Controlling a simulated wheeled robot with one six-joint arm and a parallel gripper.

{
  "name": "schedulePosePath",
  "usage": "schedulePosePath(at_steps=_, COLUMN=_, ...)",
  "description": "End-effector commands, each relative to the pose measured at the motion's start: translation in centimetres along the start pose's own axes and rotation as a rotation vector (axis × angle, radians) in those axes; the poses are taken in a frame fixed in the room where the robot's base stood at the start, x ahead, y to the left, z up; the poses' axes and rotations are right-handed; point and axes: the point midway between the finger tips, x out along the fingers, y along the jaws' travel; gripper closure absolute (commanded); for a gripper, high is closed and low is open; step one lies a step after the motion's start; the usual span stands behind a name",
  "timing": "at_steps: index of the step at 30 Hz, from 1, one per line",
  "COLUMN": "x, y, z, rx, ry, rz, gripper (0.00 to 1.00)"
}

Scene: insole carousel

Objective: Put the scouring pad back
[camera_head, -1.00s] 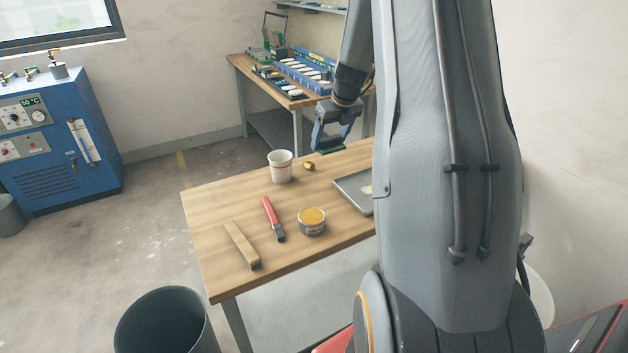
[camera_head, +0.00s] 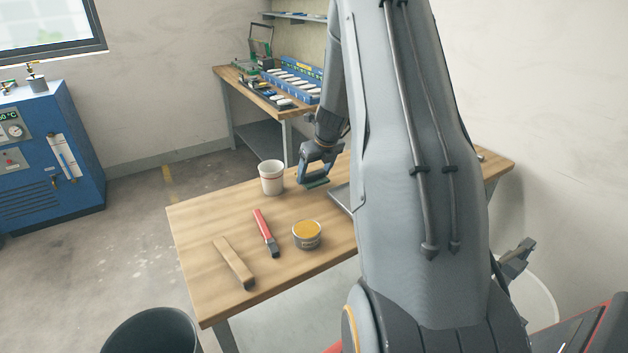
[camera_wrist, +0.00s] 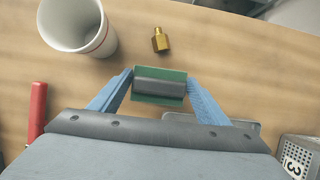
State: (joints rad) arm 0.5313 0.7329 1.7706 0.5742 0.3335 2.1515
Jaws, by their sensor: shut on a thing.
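The scouring pad is a small green block with a dark grey band across it; in the wrist view the pad (camera_wrist: 160,98) sits between the two blue fingers. My gripper (camera_wrist: 160,85) is shut on it from both sides. In the head view my gripper (camera_head: 314,173) hangs low over the back of the wooden table (camera_head: 200,250), right of the white cup (camera_head: 271,178). The pad (camera_head: 317,184) shows there as a green strip below the fingers. I cannot tell whether it touches the table.
A brass fitting (camera_wrist: 160,40) lies just beyond the pad. A grey tray (camera_head: 341,198) is partly hidden by my arm. A red-handled brush (camera_head: 264,232), a tin (camera_head: 306,235) and a wooden bar (camera_head: 233,262) lie nearer.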

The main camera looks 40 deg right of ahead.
Motion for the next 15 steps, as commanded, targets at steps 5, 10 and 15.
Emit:
schedulePosePath(at_steps=5, x=2.2, y=0.0, z=-1.0, rx=0.002, ry=0.002, rz=0.001, gripper=0.51)
schedulePosePath(at_steps=10, x=2.7, y=0.0, z=-1.1, rx=0.0, ry=0.001, rz=0.0, gripper=0.51)
schedulePosePath(at_steps=15, x=2.7, y=0.0, z=-1.1, rx=0.0, ry=0.001, rz=0.0, gripper=0.51)
